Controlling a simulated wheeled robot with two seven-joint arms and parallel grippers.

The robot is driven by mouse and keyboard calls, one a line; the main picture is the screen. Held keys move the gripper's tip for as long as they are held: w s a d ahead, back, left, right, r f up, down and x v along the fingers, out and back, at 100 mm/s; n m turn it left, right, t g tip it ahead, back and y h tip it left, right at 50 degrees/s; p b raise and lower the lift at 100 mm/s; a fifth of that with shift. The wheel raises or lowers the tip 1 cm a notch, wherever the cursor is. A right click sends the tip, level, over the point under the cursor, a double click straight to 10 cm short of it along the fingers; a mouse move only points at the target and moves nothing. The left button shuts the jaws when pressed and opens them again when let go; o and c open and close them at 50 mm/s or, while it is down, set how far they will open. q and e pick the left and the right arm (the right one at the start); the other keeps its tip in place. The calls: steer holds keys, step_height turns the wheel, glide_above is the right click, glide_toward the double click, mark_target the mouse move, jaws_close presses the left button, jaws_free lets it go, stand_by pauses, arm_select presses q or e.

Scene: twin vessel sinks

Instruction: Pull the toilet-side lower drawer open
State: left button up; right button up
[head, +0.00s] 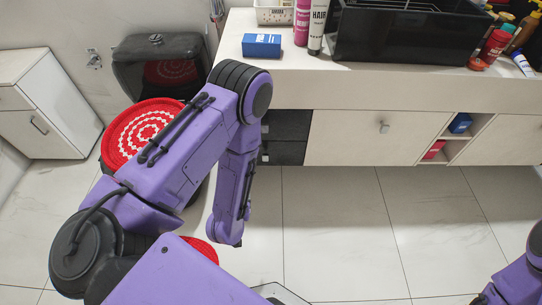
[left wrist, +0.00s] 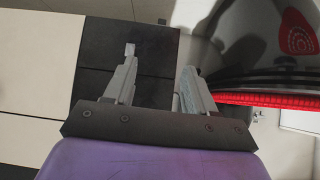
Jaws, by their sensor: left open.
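The toilet-side lower drawer (head: 282,153) is a dark front low at the vanity's left end, under a similar dark upper drawer (head: 290,124). It looks closed. In the left wrist view, which seems upside down, the lower drawer (left wrist: 106,42) is the upper dark panel, and the upper drawer (left wrist: 92,88) lies below it. My left gripper (left wrist: 159,60) is open and empty, its fingers pointing at the dark fronts. One fingertip overlaps the lower drawer in the picture; contact cannot be told. My left arm hides the gripper in the head view. My right gripper is out of view.
The toilet's red-patterned seat (head: 148,132) is close beside the drawers, left of my left arm. The cream door (head: 350,137) adjoins them on the right. A blue box (head: 262,45) and bottles stand on the counter (head: 390,80). The tiled floor (head: 330,220) in front is clear.

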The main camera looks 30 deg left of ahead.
arm_select(q)
steer(key=w+f+t+y+b, duration=0.2)
steer(key=w+f+t+b, duration=0.3)
steer(key=w+f+b, duration=0.75)
steer(key=t+y+b, duration=0.2)
steer(key=y+b, duration=0.1)
steer(key=b, duration=0.6)
glide_toward(266, 158)
steer(key=shift+n, duration=0.3)
steer(key=b+x, duration=0.3)
steer(key=x, duration=0.7)
steer(key=shift+s+a+b, duration=0.1)
steer(key=shift+s+b, duration=0.05)
steer(key=shift+b, duration=0.15)
steer(key=shift+w+a, duration=0.2)
steer(key=shift+w, duration=0.15)
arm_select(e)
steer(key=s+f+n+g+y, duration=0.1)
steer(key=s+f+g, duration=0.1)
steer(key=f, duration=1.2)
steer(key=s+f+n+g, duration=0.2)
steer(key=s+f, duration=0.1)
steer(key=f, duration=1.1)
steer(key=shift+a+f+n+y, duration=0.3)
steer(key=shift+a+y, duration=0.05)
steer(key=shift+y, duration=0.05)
arm_select(q)
steer(key=shift+r, duration=0.1)
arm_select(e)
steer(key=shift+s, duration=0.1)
